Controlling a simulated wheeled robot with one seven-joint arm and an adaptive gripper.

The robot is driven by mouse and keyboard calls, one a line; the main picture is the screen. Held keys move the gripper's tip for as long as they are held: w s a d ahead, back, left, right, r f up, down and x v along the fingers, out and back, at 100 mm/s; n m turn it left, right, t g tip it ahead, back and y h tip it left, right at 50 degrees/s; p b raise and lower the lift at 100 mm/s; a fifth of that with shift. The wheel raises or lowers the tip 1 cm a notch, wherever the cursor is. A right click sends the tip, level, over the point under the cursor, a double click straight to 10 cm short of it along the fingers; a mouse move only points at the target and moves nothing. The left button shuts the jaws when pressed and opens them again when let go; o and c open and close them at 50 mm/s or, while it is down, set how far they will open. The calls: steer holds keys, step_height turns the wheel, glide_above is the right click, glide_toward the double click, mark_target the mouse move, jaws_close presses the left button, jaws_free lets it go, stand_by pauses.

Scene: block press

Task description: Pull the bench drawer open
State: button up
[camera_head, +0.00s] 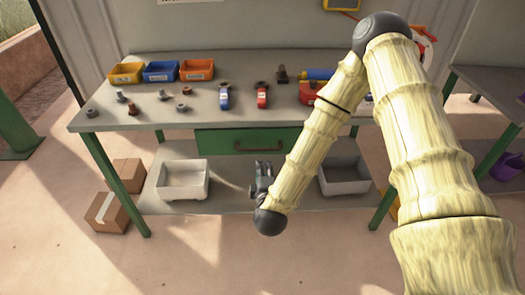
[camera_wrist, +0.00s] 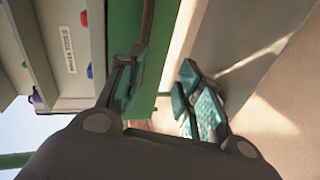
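The green bench drawer (camera_head: 215,142) sits under the middle of the workbench top and looks shut. Its dark bar handle (camera_head: 252,149) is on its front. My gripper (camera_head: 263,168) is just below and in front of the handle in the head view. In the wrist view my gripper (camera_wrist: 163,88) is open, its teal pads apart. A dark bar that looks like the handle (camera_wrist: 149,35) runs beside the left finger, toward the space between the fingers, with the green drawer front (camera_wrist: 124,28) behind it. I cannot tell whether finger and bar touch. My arm hides the drawer's right end.
The workbench (camera_head: 330,122) carries yellow, blue and orange bins (camera_head: 161,72) and several loose tools and parts. White trays (camera_head: 183,180) (camera_head: 345,176) stand on the lower shelf. Cardboard boxes (camera_head: 108,212) lie at the left leg. The floor in front is clear.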

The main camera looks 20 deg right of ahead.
mark_target(263, 149)
steer(key=shift+n+h, duration=0.3)
steer(key=x, duration=0.4)
steer(key=r+x, duration=0.1)
steer(key=x, duration=0.2)
steer(key=r+p+x, duration=0.1)
steer(key=x, duration=0.3)
steer(key=shift+w+d+r, duration=0.2)
steer(key=shift+w+d, duration=0.15)
steer(key=shift+w, duration=0.15)
jaws_close()
